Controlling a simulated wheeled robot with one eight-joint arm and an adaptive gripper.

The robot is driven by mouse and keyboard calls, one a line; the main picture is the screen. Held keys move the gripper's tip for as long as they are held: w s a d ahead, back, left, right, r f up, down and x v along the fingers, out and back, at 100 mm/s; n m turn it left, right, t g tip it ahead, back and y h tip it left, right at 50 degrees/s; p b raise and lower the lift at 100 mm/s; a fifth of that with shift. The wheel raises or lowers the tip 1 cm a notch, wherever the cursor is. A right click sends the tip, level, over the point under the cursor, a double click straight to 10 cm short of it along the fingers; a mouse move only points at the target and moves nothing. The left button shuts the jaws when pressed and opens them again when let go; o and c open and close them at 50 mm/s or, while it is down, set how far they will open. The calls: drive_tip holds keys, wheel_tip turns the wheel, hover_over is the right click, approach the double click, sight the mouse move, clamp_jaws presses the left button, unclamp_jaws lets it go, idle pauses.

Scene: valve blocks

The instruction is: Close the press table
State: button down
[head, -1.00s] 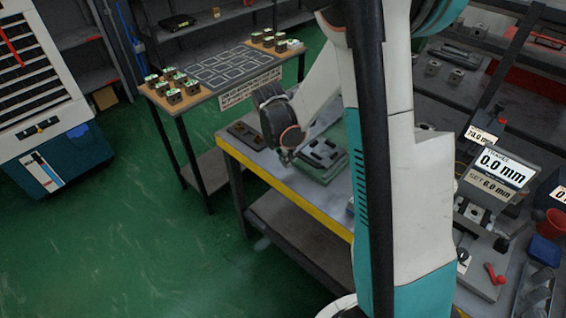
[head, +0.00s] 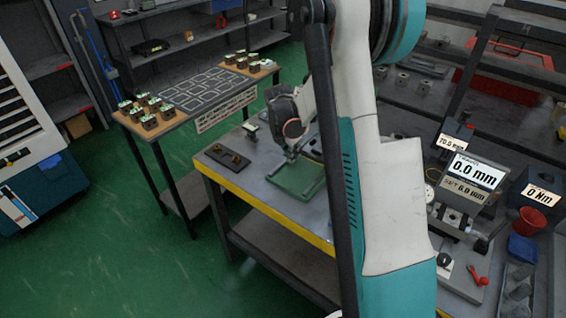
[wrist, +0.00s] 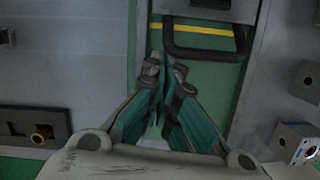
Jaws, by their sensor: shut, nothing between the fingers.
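In the head view my gripper (head: 291,157) is over the back of the bed.
A dark plate with brass parts (head: 228,157) lies left of the bed; it also shows in the wrist view (wrist: 38,130). Metal blocks (wrist: 298,142) stand right of it.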

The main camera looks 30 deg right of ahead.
drive_tip(key=shift+w+d+r, duration=0.1)
drive_tip(key=shift+d+r, duration=0.05)
drive_tip(key=shift+d, duration=0.15)
